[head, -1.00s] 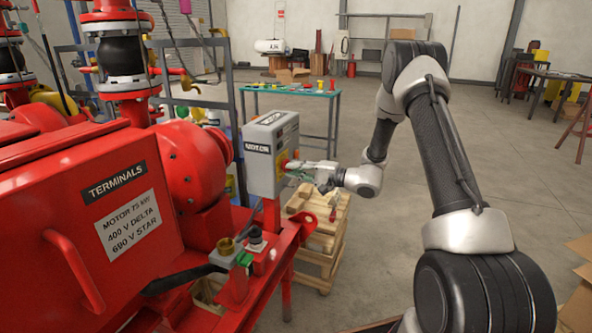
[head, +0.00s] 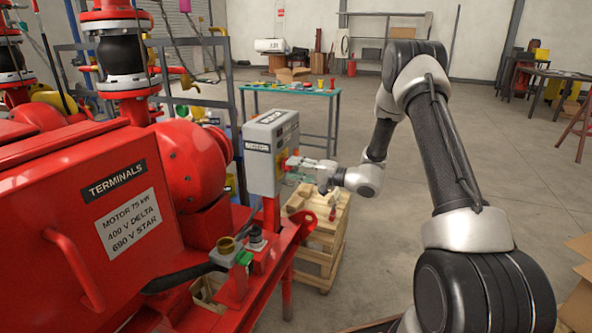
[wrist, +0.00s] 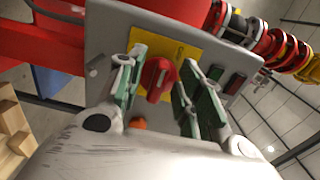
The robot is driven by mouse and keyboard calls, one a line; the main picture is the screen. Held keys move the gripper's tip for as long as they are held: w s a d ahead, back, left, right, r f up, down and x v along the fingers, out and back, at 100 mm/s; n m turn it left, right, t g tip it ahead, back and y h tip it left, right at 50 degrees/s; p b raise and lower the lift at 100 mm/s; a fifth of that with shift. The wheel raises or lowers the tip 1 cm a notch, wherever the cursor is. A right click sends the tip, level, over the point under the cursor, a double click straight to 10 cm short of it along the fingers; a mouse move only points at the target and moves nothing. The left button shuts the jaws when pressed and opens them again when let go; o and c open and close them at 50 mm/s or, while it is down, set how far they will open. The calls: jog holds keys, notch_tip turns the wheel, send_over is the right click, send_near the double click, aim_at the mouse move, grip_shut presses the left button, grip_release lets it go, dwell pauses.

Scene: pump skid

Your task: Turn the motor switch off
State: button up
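The motor switch is a red rotary knob (wrist: 158,78) on a yellow plate (wrist: 182,48), on the face of a grey box (wrist: 115,28). The box, labelled MOTOR (head: 265,150), stands on a red post in the head view. My gripper (head: 292,163) is at the front of this box. In the wrist view my gripper (wrist: 160,92) is open, its green-padded fingers on either side of the knob with gaps showing. The marking on the yellow plate is too small to read. In the head view the fingers hide most of the knob.
An orange part (wrist: 138,123) shows below the knob. A dark red rectangular part (wrist: 236,84) is on the box's face. The red terminals cabinet (head: 80,220) fills the left. A wooden pallet stack (head: 322,240) stands below my gripper. Open floor lies to the right.

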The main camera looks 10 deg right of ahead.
jog(key=v, duration=1.2)
